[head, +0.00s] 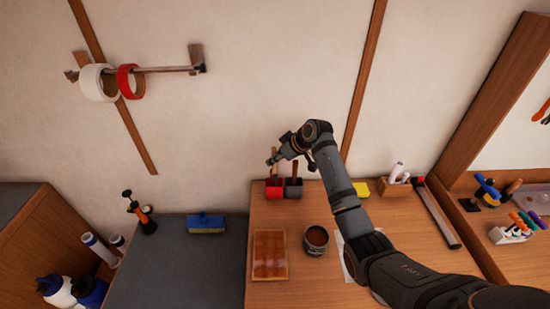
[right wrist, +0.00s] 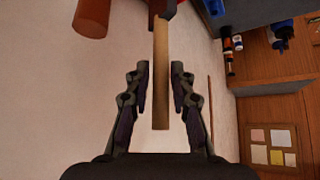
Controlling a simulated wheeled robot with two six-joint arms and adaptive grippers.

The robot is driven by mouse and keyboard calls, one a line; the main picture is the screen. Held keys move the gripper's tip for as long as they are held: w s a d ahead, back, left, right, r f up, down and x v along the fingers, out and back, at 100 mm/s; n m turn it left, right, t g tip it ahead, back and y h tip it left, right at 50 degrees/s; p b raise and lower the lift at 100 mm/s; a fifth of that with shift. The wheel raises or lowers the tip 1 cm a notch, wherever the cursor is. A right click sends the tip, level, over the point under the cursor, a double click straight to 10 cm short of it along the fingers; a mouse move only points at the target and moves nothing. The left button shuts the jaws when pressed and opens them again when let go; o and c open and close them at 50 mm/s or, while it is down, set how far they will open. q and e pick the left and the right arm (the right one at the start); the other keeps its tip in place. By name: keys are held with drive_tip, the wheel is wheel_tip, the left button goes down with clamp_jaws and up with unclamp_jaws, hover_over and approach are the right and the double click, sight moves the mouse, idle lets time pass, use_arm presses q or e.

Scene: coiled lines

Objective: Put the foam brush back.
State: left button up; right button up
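A foam brush with a pale wooden handle (head: 274,156) stands up out of a red cup (head: 274,187) at the back of the workbench. In the right wrist view the handle (right wrist: 160,85) runs between the two fingers of my right gripper (right wrist: 159,88), with a narrow gap on each side. My right gripper (head: 277,160) is open at the handle, above the cups. The brush's head is hidden. A dark cup (head: 293,188) beside the red one holds a reddish-brown handle (head: 294,170). My left gripper is not in view.
An open can (head: 316,238) and a wooden board (head: 270,255) are on the bench in front of the cups. A yellow block (head: 361,189) and a wooden holder (head: 394,187) are to the right. Tape rolls hang on a wall peg (head: 165,69).

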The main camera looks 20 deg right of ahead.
drive_tip(key=shift+o, duration=0.6)
drive_tip(key=shift+r, duration=0.35)
drive_tip(key=b+v, duration=0.2)
drive_tip(key=v, duration=1)
drive_tip(key=shift+r+b, duration=0.3)
